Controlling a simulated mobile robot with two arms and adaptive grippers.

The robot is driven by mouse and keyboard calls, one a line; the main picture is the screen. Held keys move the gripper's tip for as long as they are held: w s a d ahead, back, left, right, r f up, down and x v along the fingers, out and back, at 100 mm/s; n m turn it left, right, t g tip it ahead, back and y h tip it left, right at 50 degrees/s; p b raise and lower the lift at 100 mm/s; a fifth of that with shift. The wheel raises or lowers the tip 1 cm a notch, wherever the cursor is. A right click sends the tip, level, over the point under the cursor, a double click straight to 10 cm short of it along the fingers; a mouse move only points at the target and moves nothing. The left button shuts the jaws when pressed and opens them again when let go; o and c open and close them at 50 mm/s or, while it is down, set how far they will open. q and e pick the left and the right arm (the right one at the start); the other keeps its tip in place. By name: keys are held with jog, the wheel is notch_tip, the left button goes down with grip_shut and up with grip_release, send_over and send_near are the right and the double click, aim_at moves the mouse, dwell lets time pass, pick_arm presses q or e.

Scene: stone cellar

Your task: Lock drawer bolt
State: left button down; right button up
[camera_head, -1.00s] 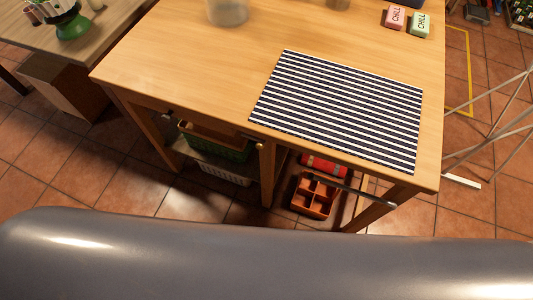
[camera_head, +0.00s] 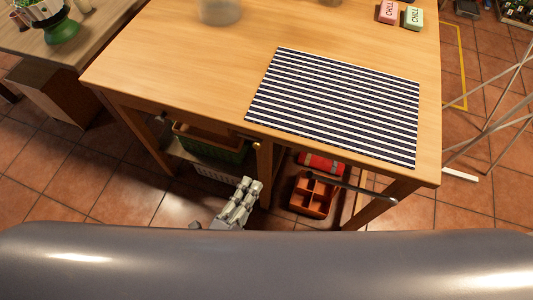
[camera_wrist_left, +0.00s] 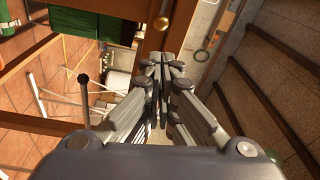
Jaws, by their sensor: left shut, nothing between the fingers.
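My left gripper (camera_head: 250,186) rises from the bottom of the head view, below the table's front edge. Its fingers are shut with nothing between them. In the left wrist view the closed fingertips (camera_wrist_left: 164,60) point at a wooden post, just below a brass knob (camera_wrist_left: 161,23), apart from it in the picture. A thin dark rod with a rounded end (camera_wrist_left: 84,95) stands to their left. In the head view a grey metal rod (camera_head: 350,187) sticks out under the table's front right. I cannot tell which part is the drawer bolt. My right gripper is not in view.
The wooden table (camera_head: 180,65) bears a striped mat (camera_head: 335,105), a pink box (camera_head: 388,12) and a green box (camera_head: 413,18). Under it are an orange divided tray (camera_head: 313,195), a red case (camera_head: 321,163) and a green crate (camera_head: 210,145). Tiled floor lies left of the table.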

aim_at(256, 147)
pick_arm(q)
jog(key=b+x, duration=0.2)
jog(key=x, duration=0.8)
jog(key=shift+b, duration=0.3)
jog(key=a, duration=0.1)
jog(key=w+a+p, duration=0.1)
jog(key=a, duration=0.1)
jog(key=shift+w+a, duration=0.1)
jog(key=shift+a, duration=0.2)
jog(key=shift+f, duration=0.1)
